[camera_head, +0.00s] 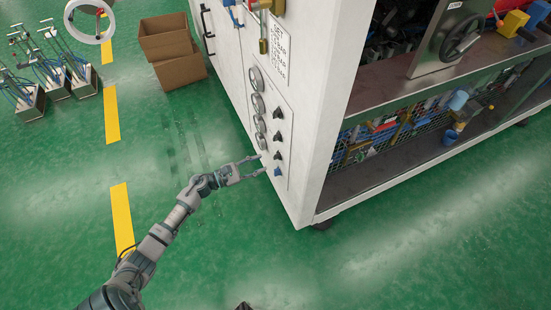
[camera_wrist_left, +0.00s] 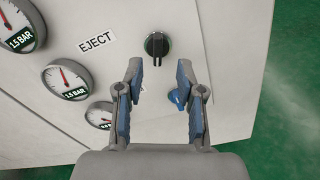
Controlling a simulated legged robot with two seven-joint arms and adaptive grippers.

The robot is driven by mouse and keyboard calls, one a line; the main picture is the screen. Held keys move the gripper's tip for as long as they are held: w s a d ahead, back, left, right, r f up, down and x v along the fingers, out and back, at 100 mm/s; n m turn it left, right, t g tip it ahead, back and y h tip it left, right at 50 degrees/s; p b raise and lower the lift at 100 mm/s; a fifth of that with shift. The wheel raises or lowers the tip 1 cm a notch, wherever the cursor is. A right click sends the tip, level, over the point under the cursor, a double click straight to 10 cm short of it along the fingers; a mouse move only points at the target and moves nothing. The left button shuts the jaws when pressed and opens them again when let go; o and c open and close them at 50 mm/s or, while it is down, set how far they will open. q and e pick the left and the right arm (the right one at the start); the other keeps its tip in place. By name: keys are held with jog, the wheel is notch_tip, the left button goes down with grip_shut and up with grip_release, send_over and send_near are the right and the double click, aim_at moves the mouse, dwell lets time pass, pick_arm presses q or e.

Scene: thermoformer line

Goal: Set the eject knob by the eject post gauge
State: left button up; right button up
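The control panel (camera_head: 272,120) on the white machine's side has a column of round gauges and a column of knobs. In the left wrist view an EJECT label (camera_wrist_left: 97,42) lies between the gauges and a black knob (camera_wrist_left: 157,46). Two gauges, the upper one (camera_wrist_left: 20,27) and the middle one (camera_wrist_left: 67,79), are marked 1.5 BAR; a third (camera_wrist_left: 100,115) is partly hidden by my finger. A blue knob (camera_wrist_left: 175,97) shows between my fingers, also in the head view (camera_head: 277,171). My left gripper (camera_head: 262,164) is open and empty in front of the lower knobs.
Cardboard boxes (camera_head: 172,55) stand on the green floor behind the machine's left side. A padlock (camera_head: 263,46) and a text placard (camera_head: 280,50) are above the panel. Open floor lies around my left arm. The machine's open shelf bay (camera_head: 400,160) is to the right.

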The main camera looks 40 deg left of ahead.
aim_at(274, 158)
pick_arm(q)
jog(key=x, duration=0.4)
jog(key=shift+w+a+f+b, duration=0.3)
jog(key=shift+w, duration=0.05)
jog(key=shift+w+d+r, duration=0.1)
jog(key=shift+w+d, duration=0.15)
jog(key=shift+w, duration=0.2)
jog(key=shift+d+r, duration=0.15)
jog(key=shift+d, duration=0.1)
jog(key=shift+a, duration=0.15)
grip_shut()
